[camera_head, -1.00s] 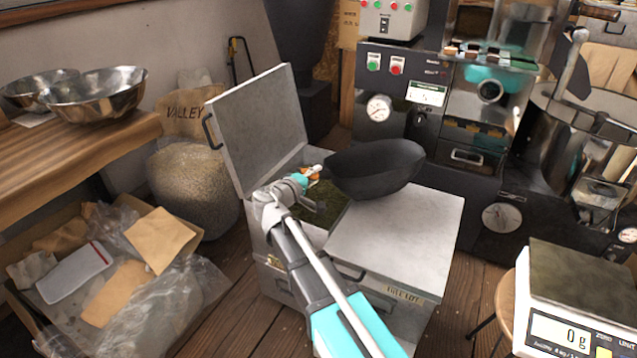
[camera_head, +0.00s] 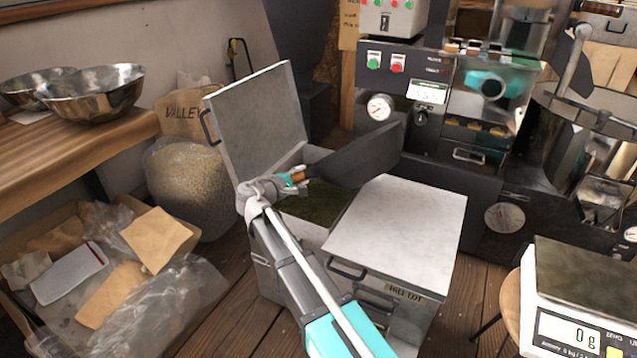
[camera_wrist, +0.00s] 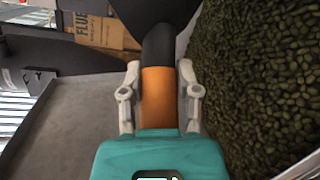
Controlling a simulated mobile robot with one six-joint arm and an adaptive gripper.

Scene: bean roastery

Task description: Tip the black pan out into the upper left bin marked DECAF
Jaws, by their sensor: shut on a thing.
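The black pan (camera_head: 352,163) is held up over the open left bin (camera_head: 290,236). It is steeply tilted and shows nearly edge-on, so its inside is hidden. My gripper (camera_head: 291,181) is shut on its handle; the orange band of the handle (camera_wrist: 160,98) sits between the fingers in the wrist view. The dark base of the pan (camera_wrist: 152,12) shows at the top there. Green beans (camera_wrist: 262,75) lie in the open bin, beside and below the handle. I see no beans falling. No DECAF label is readable.
The open bin's lid (camera_head: 255,115) stands raised at the left. The neighbouring right bin has its grey lid (camera_head: 398,228) shut. A roasting machine (camera_head: 450,150) stands behind, a scale (camera_head: 580,300) at front right, and a bench with steel bowls (camera_head: 95,92) at left.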

